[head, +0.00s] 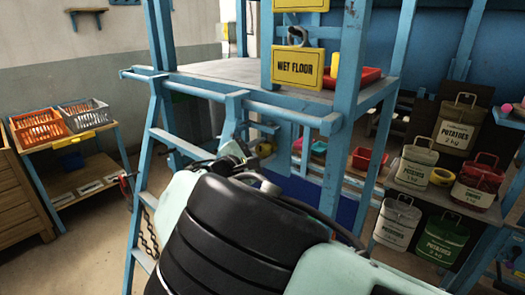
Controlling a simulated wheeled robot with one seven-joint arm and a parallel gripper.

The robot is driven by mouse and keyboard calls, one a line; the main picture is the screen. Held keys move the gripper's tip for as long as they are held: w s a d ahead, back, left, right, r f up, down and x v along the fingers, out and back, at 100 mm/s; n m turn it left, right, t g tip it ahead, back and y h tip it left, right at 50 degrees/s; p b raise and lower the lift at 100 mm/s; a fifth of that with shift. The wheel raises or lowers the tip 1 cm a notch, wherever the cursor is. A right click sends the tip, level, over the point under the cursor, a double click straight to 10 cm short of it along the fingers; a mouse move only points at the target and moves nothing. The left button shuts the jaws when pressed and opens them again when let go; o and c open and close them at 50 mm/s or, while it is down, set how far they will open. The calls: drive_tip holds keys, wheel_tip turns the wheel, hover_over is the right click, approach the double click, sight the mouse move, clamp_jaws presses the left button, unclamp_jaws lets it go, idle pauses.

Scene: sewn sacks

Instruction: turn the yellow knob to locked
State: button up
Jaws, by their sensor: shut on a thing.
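My gripper is small and partly hidden behind my own wrist and cables. The knob's left side is covered by my gripper. Which way the knob points, and any lock marks around it, cannot be made out.
A blue ladder (148,165) stands close left of my arm. The platform (225,72) above the knob carries a yellow wet floor sign (298,68). A side table (82,140) with baskets stands at left.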

drive_tip(key=shift+f, duration=0.1)
idle(0.4)
drive_tip(key=o, duration=1)
drive_tip(key=b+v, duration=0.5)
drive_tip(key=v, duration=1.2)
drive_tip(key=shift+s+a+b, duration=0.15)
drive_tip(key=shift+s+b, duration=0.05)
drive_tip(key=shift+b, duration=0.15)
drive_tip(key=d+f+m+g+y, duration=0.1)
drive_tip(key=d+f+m+g, duration=0.1)
drive_tip(key=d+f+g, duration=0.45)
drive_tip(key=d+f+m+g+y, duration=0.2)
drive_tip(key=d+g, duration=0.1)
drive_tip(key=d, duration=0.7)
drive_tip(key=s+d+m+g+y, duration=0.1)
drive_tip(key=s+d+m+y, duration=0.1)
drive_tip(key=s, duration=0.6)
drive_tip(key=s+d+r+m+g+y, duration=0.1)
drive_tip(key=s+d+m+g+y, duration=0.1)
drive_tip(key=s, duration=0.7)
drive_tip(key=s+d+m+g+y, duration=0.1)
drive_tip(key=s+d+m+y, duration=0.2)
drive_tip(key=s+d, duration=0.3)
drive_tip(key=shift+s+d+r+m+g+y, duration=0.1)
drive_tip(key=shift+s+r+m+g+y, duration=0.1)
drive_tip(key=shift+s+y, duration=0.4)
drive_tip(key=shift+s+r+m+g+y, duration=0.1)
drive_tip(key=shift+s+g+y, duration=0.1)
drive_tip(key=shift+s, duration=0.7)
